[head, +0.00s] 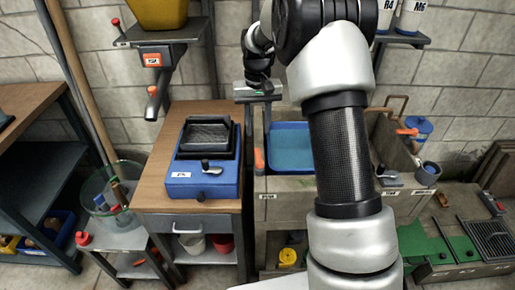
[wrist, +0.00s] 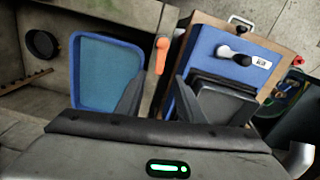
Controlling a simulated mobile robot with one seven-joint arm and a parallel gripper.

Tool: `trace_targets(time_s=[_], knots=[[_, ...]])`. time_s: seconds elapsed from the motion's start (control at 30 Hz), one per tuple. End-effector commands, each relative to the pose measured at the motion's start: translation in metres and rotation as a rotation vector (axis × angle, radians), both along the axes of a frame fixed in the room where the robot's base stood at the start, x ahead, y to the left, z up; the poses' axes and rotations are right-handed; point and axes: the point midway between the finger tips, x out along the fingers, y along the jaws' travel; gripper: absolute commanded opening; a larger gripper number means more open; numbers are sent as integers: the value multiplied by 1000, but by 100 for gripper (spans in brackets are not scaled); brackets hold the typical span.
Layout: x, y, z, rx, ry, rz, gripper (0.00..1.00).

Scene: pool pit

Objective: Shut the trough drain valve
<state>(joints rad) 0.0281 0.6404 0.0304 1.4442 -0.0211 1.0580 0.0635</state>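The grey trough (head: 290,185) stands in the middle, with a blue panel (head: 291,150) at its left end. The trough also shows in the wrist view (wrist: 60,95), with a dark round opening (wrist: 42,44) in its wall. An upright orange handle (head: 259,160) is at the trough's left edge, beside the bench; it also shows in the wrist view (wrist: 162,55). I cannot tell for sure that it is the drain valve. A yellow round thing (head: 288,257) sits low under the trough. My gripper (head: 258,100) is above the trough's left back edge, fingers apart and empty.
A blue box with a crank (head: 205,178) stands on the wooden bench (head: 155,160) left of the trough. Another lever (head: 387,173) is at the trough's right end. A shelf with an orange-handled device (head: 153,100) hangs at the left. My arm hides part of the trough.

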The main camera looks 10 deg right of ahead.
Motion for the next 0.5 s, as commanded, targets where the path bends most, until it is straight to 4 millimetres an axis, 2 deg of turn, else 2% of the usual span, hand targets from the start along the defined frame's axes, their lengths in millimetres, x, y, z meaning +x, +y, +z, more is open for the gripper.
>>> trace_targets(time_s=[0.03, 0.2, 0.4, 0.5], knots=[[-1, 0, -14, 0, 4, 0, 34], [-1, 0, -49, 0, 3, 0, 34], [0, 0, -76, 0, 2, 0, 34], [0, 0, -82, 0, 0, 0, 34]])
